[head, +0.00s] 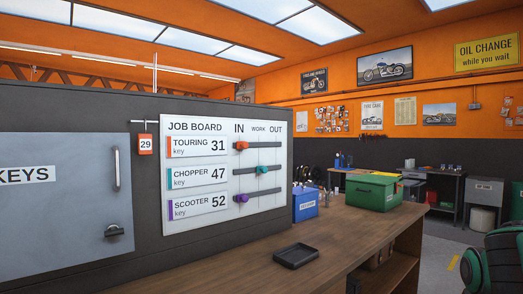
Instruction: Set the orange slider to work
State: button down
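The orange slider (241,146) sits near the left end of the top track (265,144), under the word IN, in the TOURING key row. The track's middle and right parts, under WORK and OUT, are bare. The teal slider (262,169) is near the middle of the CHOPPER row, under WORK. The purple slider (242,198) is near the left end of the SCOOTER row, under IN. All are on the white job board (204,200), fixed to a dark panel. My gripper is not in view.
A wooden bench (250,263) runs below the board, with a black tray (296,256), a blue box (305,205) and a green box (372,192). An orange 29 tag (145,145) hangs left of the board, beside the grey KEYS cabinet (65,215). Space before the sliders looks clear.

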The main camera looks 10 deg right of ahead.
aim_at(240, 145)
jog(key=u, duration=0.1)
jog(key=i, duration=1)
jog(key=z, duration=0.1)
